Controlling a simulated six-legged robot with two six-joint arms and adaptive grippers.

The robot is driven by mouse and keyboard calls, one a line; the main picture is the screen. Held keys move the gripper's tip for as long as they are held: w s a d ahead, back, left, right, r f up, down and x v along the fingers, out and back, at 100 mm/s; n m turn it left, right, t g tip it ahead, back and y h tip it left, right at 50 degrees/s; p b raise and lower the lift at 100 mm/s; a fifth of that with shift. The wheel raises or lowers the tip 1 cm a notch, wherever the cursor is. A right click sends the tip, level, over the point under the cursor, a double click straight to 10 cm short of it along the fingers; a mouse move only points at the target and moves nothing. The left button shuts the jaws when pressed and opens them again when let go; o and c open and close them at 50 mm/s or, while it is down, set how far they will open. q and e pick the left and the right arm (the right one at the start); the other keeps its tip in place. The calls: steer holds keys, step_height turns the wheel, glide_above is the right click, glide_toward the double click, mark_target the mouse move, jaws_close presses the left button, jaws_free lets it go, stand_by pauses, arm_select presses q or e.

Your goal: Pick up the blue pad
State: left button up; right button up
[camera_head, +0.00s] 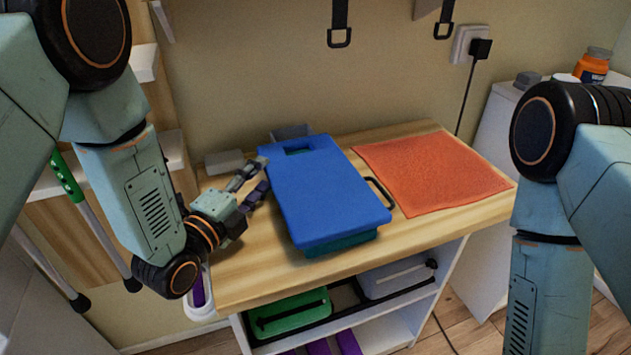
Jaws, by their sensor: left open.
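The blue pad (325,195) is a flat slab with a slot cut near its far end. It lies on the wooden tabletop, over a teal block (343,242) that shows under its near edge. My left gripper (262,175) is open and empty, with its fingers pointing at the pad's left edge near the far end. I cannot tell whether a fingertip touches the pad. My right arm comes in at the right, and its gripper is out of view.
An orange towel (432,173) lies on the tabletop (240,280) to the right. A black handle (380,192) stands beside the pad. A grey block (224,162) is at the back left. A green bin (290,313) and a grey bin (396,278) sit on the shelf below.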

arm_select(q)
steer(key=shift+d+r, duration=0.1)
steer(key=shift+d, duration=0.05)
steer(key=shift+w, duration=0.1)
steer(key=c, duration=0.3)
jaws_close()
